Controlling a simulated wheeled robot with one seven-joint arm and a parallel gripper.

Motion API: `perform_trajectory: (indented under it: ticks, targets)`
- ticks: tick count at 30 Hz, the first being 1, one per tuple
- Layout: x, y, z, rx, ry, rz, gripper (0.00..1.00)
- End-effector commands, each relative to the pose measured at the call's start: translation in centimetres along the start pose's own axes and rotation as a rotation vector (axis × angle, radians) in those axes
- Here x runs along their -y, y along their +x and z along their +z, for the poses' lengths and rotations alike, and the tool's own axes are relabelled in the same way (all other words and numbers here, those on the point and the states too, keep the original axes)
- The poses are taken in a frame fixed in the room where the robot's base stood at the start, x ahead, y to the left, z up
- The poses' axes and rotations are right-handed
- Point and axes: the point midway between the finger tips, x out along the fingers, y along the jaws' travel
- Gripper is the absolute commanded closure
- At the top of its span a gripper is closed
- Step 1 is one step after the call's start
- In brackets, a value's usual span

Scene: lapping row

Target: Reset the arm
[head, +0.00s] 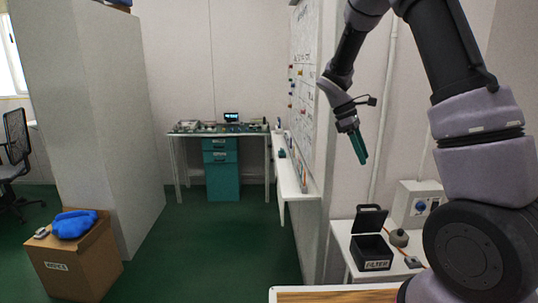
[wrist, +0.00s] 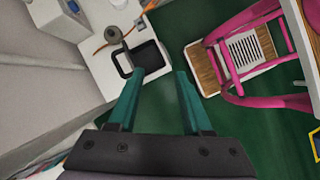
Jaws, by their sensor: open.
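My gripper (head: 358,146) hangs from my arm in the upper right of the head view, its green fingers pointing down. In the wrist view my gripper (wrist: 157,75) shows its two green fingers spread apart with nothing between them. It is in the air, clear of the surfaces around it. My arm is bent, with the elbow above the top of the head view.
A white table holds an open black box (head: 371,252) labelled "FILTER" at lower right. A cardboard box (head: 75,265) with a blue cloth (head: 74,223) stands at left. A desk (head: 219,132) stands at the back. Pink-framed furniture (wrist: 250,50) shows in the wrist view. Green floor between is clear.

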Motion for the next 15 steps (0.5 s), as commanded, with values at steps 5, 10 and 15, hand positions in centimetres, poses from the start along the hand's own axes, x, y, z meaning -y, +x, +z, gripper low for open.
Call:
perform_trajectory:
  ticks: [5,10,15]
  targets:
    - [3.1,-4.4,4.0,-0.224,0.281,-0.022,0.50]
    - [6.6,-7.9,7.4,-0.423,0.547,-0.062,0.50]
    - [10.4,-10.7,10.5,-0.613,0.803,-0.115,0.50]
